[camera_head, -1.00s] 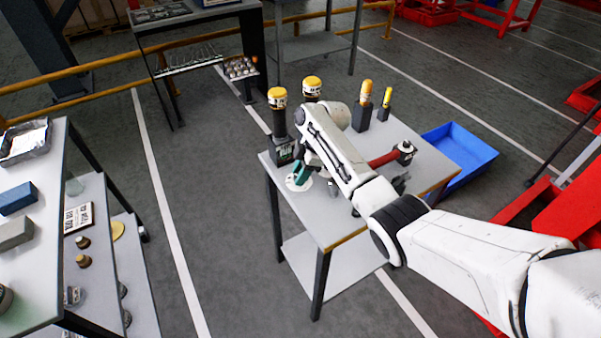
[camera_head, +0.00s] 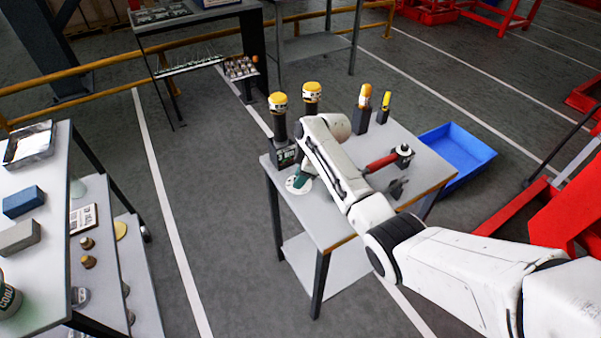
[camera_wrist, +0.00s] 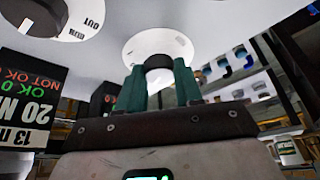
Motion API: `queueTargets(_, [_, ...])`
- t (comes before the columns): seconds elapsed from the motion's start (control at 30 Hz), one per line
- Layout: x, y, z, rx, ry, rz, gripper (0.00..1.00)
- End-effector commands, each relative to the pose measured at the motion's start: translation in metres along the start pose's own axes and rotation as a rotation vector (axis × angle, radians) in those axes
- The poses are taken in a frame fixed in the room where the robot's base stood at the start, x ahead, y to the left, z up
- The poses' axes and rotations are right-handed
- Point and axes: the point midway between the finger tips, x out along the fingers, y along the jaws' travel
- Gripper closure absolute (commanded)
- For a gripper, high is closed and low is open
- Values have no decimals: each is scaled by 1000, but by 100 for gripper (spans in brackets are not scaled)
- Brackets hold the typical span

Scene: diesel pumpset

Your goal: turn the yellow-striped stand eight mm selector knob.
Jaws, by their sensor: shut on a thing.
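In the wrist view, a dark round knob (camera_wrist: 157,61) sits in the middle of a white disc (camera_wrist: 150,38) with small printed marks. My gripper (camera_wrist: 160,75) has green fingers, one on each side of this knob, and is shut on it. Its size lettering is not legible here. In the head view, the white disc (camera_head: 293,187) lies on the near left of the grey table, beneath my green fingers (camera_head: 301,177). My arm hides part of the table. A dark stand with a yellow-banded top (camera_head: 279,103) rises just behind the disc.
A second dial (camera_wrist: 68,18) and a black label block (camera_wrist: 25,105) are close by in the wrist view. More yellow-topped holders (camera_head: 312,92) stand at the table's back. A red-handled tool (camera_head: 383,162) lies right of my arm; a blue bin (camera_head: 465,150) is beyond the table.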

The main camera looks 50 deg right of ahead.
Motion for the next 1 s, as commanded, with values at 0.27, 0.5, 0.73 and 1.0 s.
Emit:
queueTargets(0.27, [-1, -2, -1, 168, 0, 69, 96])
queueTargets(0.5, [-1, -2, -1, 253, 1, 106, 96])
queueTargets(0.73, [0, -1, 0, 281, 0, 117, 96])
queueTargets(1.0, [0, -1, 0, 281, 0, 117, 96])
